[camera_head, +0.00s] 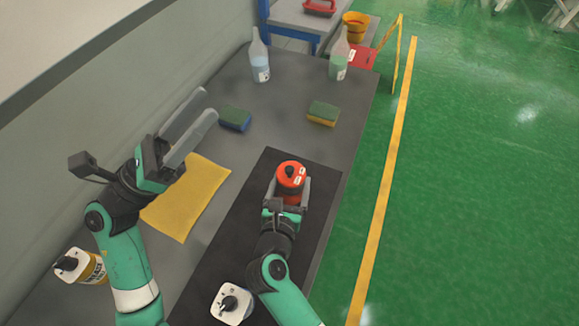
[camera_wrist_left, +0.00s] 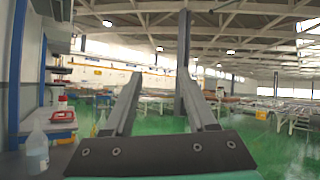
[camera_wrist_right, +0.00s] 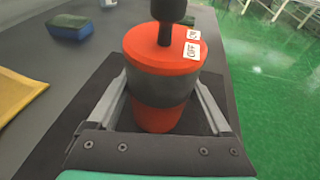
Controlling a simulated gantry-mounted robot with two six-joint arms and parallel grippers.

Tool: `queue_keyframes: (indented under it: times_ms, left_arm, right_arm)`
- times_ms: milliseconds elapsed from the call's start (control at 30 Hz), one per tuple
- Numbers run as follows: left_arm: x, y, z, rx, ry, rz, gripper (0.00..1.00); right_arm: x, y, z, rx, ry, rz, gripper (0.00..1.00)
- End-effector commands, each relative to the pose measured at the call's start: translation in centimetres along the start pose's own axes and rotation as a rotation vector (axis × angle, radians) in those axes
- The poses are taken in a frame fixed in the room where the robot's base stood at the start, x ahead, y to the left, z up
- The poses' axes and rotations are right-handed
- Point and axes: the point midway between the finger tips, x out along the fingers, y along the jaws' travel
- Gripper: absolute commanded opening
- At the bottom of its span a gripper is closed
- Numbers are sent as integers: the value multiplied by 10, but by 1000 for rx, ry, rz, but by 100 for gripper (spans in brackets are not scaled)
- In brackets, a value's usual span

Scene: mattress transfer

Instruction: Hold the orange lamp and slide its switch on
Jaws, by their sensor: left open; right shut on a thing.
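The orange lamp (camera_head: 290,180) stands upright on the black mat (camera_head: 238,222) on the grey table. In the right wrist view the lamp (camera_wrist_right: 160,110) has an orange top with a black switch knob (camera_wrist_right: 166,30) and small white labels, one reading OFF, and a dark band around its middle. My right gripper (camera_head: 290,192) is shut on the lamp, one finger on each side of the band. My left gripper (camera_head: 200,128) is open and empty, raised above the table left of the lamp. Its fingers (camera_wrist_left: 160,90) point toward the far room in the left wrist view.
A yellow cloth (camera_head: 190,198) lies left of the mat. Two sponges (camera_head: 235,118) (camera_head: 322,113) and two bottles (camera_head: 260,60) (camera_head: 339,58) stand farther back. A yellow-labelled container (camera_head: 88,268) and a white container (camera_head: 232,303) are near the front. Green floor lies right of the table.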

Motion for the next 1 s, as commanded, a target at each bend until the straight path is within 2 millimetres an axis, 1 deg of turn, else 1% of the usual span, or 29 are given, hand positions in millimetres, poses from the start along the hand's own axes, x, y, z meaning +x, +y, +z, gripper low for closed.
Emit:
queue_keyframes:
  times_ms: [33,67,100,200,300,400,567,667,1000]
  left_arm:
    - [-16,7,-38,39,122,-2,57]
    - [-26,8,-60,61,196,-13,57]
    - [-40,9,-87,82,287,-31,57]
    - [-71,7,-135,105,452,-79,57]
    - [-91,3,-160,108,540,-115,57]
    - [-98,1,-169,108,571,-130,57]
    - [-94,0,-171,108,571,-132,57]
    - [-82,-2,-178,108,570,-134,57]
    - [-20,-9,-218,107,570,-134,57]
  right_arm:
    - [0,0,1,1,-3,1,0]
    - [0,0,1,1,-3,1,0]
    - [0,0,1,1,-3,1,0]
    - [0,0,1,1,-3,1,0]
    - [0,0,1,1,-3,1,0]
    - [0,0,1,1,-3,1,0]
    - [0,0,1,1,-3,1,0]
    - [0,0,1,1,-3,1,0]
    - [0,0,1,1,-3,1,0]
